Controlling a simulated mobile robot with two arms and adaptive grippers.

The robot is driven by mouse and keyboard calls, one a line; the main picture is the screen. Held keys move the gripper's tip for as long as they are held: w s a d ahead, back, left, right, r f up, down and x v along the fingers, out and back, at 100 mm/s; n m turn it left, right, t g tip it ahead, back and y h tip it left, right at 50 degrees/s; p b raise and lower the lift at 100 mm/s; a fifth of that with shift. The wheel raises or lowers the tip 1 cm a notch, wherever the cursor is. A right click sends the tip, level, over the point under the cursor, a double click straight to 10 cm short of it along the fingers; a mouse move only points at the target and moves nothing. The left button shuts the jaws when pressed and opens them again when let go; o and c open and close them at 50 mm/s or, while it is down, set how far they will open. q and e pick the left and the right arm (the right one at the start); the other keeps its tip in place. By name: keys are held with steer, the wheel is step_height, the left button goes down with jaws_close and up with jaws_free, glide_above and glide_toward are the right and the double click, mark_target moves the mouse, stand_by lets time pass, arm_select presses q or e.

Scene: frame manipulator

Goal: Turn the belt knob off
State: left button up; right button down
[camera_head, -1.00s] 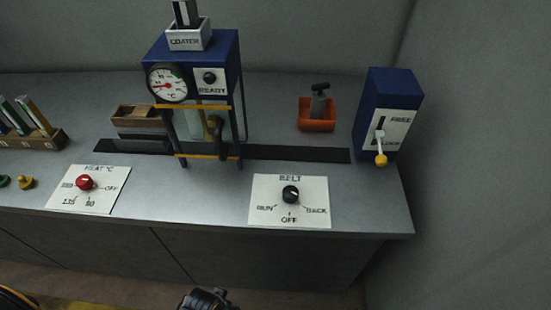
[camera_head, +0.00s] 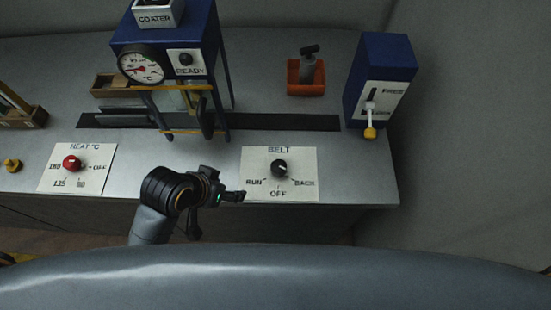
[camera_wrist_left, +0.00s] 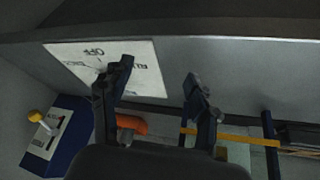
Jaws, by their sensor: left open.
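The belt knob (camera_head: 279,168) is a round black knob on a white panel (camera_head: 250,164) marked BELT, RUN, OFF and BACK, on the bench. Which mark it points to is too small to tell. My left gripper (camera_head: 218,213) is open and empty, left of the panel at the bench's front edge, apart from the knob. In the left wrist view, the panel (camera_wrist_left: 70,56) shows upside down behind the spread fingers (camera_wrist_left: 158,71). One finger covers part of it, and the knob is not clearly seen there. My right gripper is not in view.
A red heat knob (camera_head: 72,162) sits on a panel at left. Behind stand the blue coater (camera_head: 205,30) with its gauge, an orange tray (camera_head: 293,88) holding a grey tool, and a blue lever box (camera_head: 385,62). The bench right of the belt panel is clear.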

arm_select(q)
steer(key=w+d+r+m+h, duration=0.3)
steer(key=w+d+r+m, duration=0.2)
steer(key=d+r, duration=0.25)
steer(key=m+g+y, duration=0.2)
steer(key=m+g, duration=0.1)
steer(key=m, duration=0.2)
glide_toward(278, 166)
steer(key=p+x, duration=0.2)
steer(key=x, duration=0.6)
steer(key=shift+w+d+f, duration=0.1)
steer(key=shift+d+f, duration=0.05)
steer(key=shift+f, duration=0.25)
steer(key=c, duration=1.2)
